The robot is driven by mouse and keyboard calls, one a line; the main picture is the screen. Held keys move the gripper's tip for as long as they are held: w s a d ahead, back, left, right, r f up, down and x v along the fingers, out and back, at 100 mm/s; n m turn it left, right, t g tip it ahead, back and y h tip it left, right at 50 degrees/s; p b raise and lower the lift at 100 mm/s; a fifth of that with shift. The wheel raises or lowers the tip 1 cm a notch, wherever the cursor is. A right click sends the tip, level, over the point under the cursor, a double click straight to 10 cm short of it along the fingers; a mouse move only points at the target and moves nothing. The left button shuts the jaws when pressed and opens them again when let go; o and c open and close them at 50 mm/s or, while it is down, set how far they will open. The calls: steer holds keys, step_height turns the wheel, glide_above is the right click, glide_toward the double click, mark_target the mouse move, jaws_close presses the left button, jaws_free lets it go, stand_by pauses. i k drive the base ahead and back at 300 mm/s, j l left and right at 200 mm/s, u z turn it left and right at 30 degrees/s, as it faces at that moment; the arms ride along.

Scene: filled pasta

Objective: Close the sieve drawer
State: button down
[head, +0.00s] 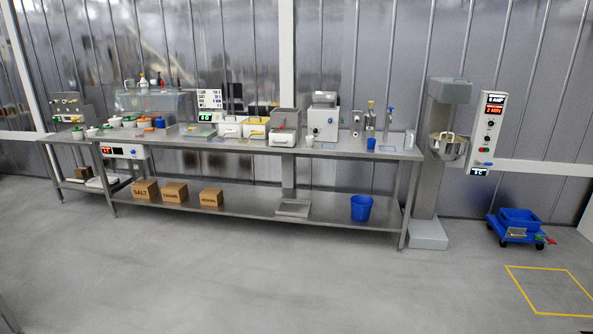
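A grey box-shaped unit (285,118) stands on the long steel table, right of its middle. A pale drawer-like front (281,139) with a small red part sits low on its near side. This may be the sieve drawer; it is too small to tell for sure, or how far it stands out. My gripper is not in view.
The steel table (340,151) runs along the back wall. Cardboard boxes (173,192) and a blue bucket (361,208) stand on its lower shelf. A floor mixer (447,150) and a blue cart (517,224) are at right. The floor in front is clear.

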mark_target(287, 136)
steer(key=i, duration=3.6)
steer(key=i+j+z, duration=0.15)
steer(key=i, duration=0.95)
